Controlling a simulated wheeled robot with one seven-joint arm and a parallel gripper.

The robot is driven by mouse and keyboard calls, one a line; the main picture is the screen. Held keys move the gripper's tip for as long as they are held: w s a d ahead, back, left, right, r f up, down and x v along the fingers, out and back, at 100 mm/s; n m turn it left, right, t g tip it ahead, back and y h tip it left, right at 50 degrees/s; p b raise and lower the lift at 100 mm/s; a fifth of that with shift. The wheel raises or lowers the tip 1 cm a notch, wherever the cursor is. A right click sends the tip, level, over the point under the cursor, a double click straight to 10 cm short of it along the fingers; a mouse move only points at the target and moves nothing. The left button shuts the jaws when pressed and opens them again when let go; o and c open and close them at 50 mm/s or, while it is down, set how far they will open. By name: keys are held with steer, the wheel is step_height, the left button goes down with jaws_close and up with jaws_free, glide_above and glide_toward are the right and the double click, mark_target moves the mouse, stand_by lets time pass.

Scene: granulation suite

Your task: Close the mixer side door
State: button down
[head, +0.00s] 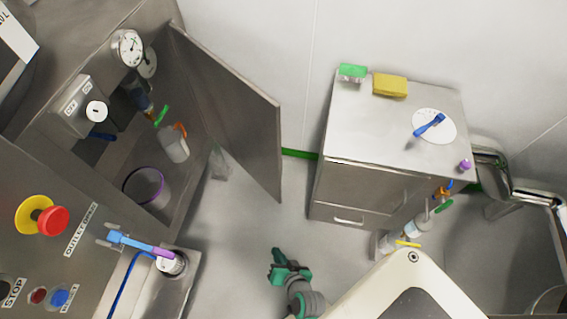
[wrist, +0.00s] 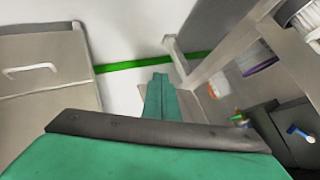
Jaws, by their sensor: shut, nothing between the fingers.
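The mixer side door (head: 232,112) is a grey metal panel. It stands swung wide open, out from the mixer cabinet (head: 45,150) at left, and shows the inside. In the wrist view a grey panel (wrist: 208,25) at the top looks like this door, with a pale bar at its lower edge. My gripper (head: 290,268), with green fingers, is low in the head view, below the door and apart from it. In the wrist view the fingers (wrist: 160,82) are together and empty, pointing toward the floor gap beside the mixer opening.
Inside the mixer stand a purple-rimmed container (head: 147,188) and a white bottle (head: 174,145). Open floor (head: 240,235) lies between cabinet and mixer.

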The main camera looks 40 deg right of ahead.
steer(key=w+d+m+t+y, duration=0.2)
steer(key=w+d+m+y, duration=0.15)
steer(key=w+d, duration=0.6)
steer(key=w+d+r+t+y, duration=0.1)
steer(key=d+r+t+y, duration=0.4)
steer(key=d+r, duration=1.15)
steer(key=w+a, duration=0.8)
steer(key=w, duration=0.1)
steer(key=shift+a+r+m, duration=0.15)
steer(key=shift+r+m, duration=0.2)
steer(key=shift+h, duration=0.25)
